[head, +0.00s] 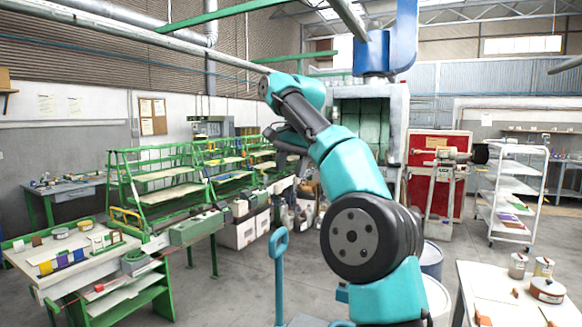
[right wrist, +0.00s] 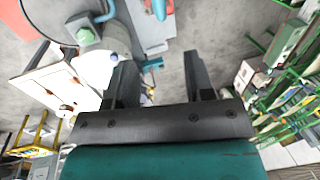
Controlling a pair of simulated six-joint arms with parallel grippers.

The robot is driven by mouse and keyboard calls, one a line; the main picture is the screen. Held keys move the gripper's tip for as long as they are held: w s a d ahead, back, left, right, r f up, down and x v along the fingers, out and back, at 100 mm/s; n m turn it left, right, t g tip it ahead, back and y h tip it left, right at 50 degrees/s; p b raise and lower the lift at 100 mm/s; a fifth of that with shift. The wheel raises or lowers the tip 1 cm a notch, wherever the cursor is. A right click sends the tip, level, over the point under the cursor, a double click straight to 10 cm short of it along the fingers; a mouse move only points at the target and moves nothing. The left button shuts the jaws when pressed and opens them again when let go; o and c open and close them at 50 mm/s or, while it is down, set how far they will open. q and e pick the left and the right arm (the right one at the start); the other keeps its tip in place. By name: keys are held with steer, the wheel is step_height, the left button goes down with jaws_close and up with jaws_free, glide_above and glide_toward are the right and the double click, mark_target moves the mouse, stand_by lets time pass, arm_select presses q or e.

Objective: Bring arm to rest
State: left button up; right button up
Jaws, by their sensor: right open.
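My right arm, teal and black, rises through the middle of the head view. Its dark right gripper (head: 283,138) is in the air left of the upper arm, partly hidden by my own links. In the right wrist view the two dark fingers of the right gripper (right wrist: 160,82) stand apart with nothing between them. A grey bench machine with a dark round brush or wheel (head: 480,153) stands at the right in front of a red panel, well apart from my gripper. My left gripper is not in view.
A worktable (head: 30,262) with small items stands at the left, beside green racks (head: 150,180). A white shelf cart (head: 511,195) and a white table (head: 500,292) are at the right. A blue handle (head: 278,245) stands on the floor close to my arm. Grey floor is partly clear.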

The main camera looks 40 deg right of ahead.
stand_by(0.5)
steer(key=w+a+f+n, duration=0.2)
steer(key=w+a+f, duration=0.1)
steer(key=w+f, duration=0.65)
steer(key=w+a+f+n+y, duration=0.15)
steer(key=a+f, duration=0.25)
steer(key=f, duration=1.3)
steer(key=w+a+f+n, duration=0.2)
steer(key=a+f+n, duration=0.15)
steer(key=f, duration=1.35)
steer(key=s+a+f+n, duration=0.1)
steer(key=s+a+f, duration=0.1)
steer(key=s+f, duration=0.35)
steer(key=s+a+f+g+y, duration=0.1)
steer(key=s+a+f, duration=0.1)
steer(key=f, duration=0.7)
steer(key=s+a+f+n, duration=0.1)
steer(key=s+a+f, duration=0.1)
steer(key=s+f, duration=0.35)
steer(key=s+a+f, duration=0.1)
steer(key=s+f, duration=0.4)
steer(key=s, duration=0.6)
steer(key=s+a+f+n, duration=0.1)
steer(key=s+a+f, duration=0.1)
steer(key=s+f, duration=0.4)
steer(key=s, duration=0.4)
steer(key=shift+s+f+n, duration=0.25)
steer(key=shift+s+n, duration=0.05)
steer(key=shift+s, duration=0.05)
